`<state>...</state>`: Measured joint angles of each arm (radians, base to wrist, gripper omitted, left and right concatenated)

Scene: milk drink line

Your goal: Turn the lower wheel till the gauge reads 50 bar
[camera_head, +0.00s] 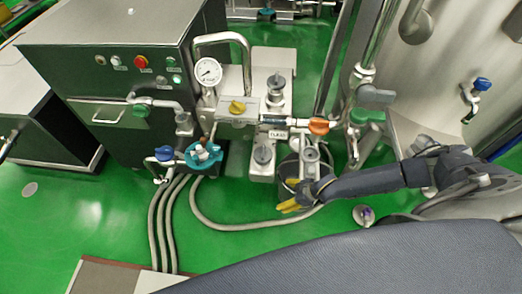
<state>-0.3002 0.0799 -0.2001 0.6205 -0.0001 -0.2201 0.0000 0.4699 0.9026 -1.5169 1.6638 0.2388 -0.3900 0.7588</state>
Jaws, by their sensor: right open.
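The gauge (208,72) is a round white dial on the pipework beside the dark cabinet; its needle is too small to read. My left gripper is not in view.
A dark cabinet (120,75) with buttons stands at the left. Grey hoses (160,225) run over the green floor. A large steel tank (450,75) stands at the right.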

